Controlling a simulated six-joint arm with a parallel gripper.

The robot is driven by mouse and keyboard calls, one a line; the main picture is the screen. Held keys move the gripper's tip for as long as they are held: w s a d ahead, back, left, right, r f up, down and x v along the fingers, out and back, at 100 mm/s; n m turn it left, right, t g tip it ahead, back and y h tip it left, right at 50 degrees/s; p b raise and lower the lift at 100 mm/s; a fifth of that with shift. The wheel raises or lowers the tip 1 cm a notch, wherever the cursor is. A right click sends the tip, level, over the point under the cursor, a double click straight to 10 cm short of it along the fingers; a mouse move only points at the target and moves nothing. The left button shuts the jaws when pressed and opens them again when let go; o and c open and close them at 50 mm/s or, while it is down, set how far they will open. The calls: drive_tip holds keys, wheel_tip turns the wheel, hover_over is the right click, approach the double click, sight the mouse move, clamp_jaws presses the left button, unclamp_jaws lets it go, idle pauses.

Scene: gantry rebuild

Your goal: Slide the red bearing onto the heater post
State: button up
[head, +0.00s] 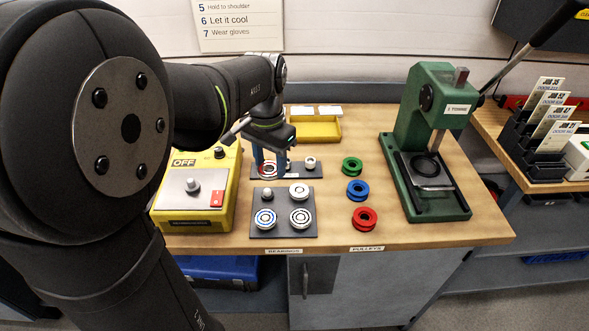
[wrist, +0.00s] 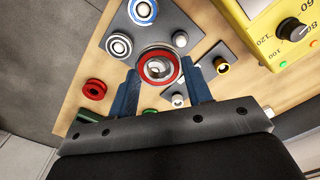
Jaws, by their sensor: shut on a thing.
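The red bearing, a ring with a red outer edge and metal centre, is between the finger tips of my gripper (wrist: 162,90) in the wrist view (wrist: 141,62). In the head view my gripper (head: 269,166) points down over the rear dark plate, and only part of the red ring shows between its blue fingers. I cannot tell how high the bearing is above the plate. The heater post (head: 192,186) is a short grey stub on the yellow heater (head: 165,222), to the left of my gripper. The post looks bare. It does not show in the wrist view.
The front dark plate (head: 284,235) holds a blue-ringed bearing (head: 265,218), other bearings and a short peg. Green, blue and red pulleys (head: 364,217) stand to the right. A green press (head: 428,140) is farther right. A yellow tray (head: 314,128) lies behind.

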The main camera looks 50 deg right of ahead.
drive_tip(key=w+a+r+n, duration=0.1)
drive_tip(key=w+a, duration=0.3)
drive_tip(key=w+a+n, duration=0.1)
drive_tip(key=w+a, duration=0.3)
drive_tip(key=w, duration=0.1)
drive_tip(key=w+a+r+n, duration=0.1)
drive_tip(key=w+a+n, duration=0.1)
drive_tip(key=w+a, duration=0.2)
drive_tip(key=shift+w+a+r, duration=0.35)
drive_tip(key=shift+w+a, duration=0.05)
drive_tip(key=shift+a, duration=0.15)
drive_tip(key=shift+f, duration=0.1)
drive_tip(key=shift+f, duration=0.25)
drive_tip(key=shift+f, duration=2.75)
drive_tip(key=shift+f, duration=0.35)
drive_tip(key=o, duration=1.1)
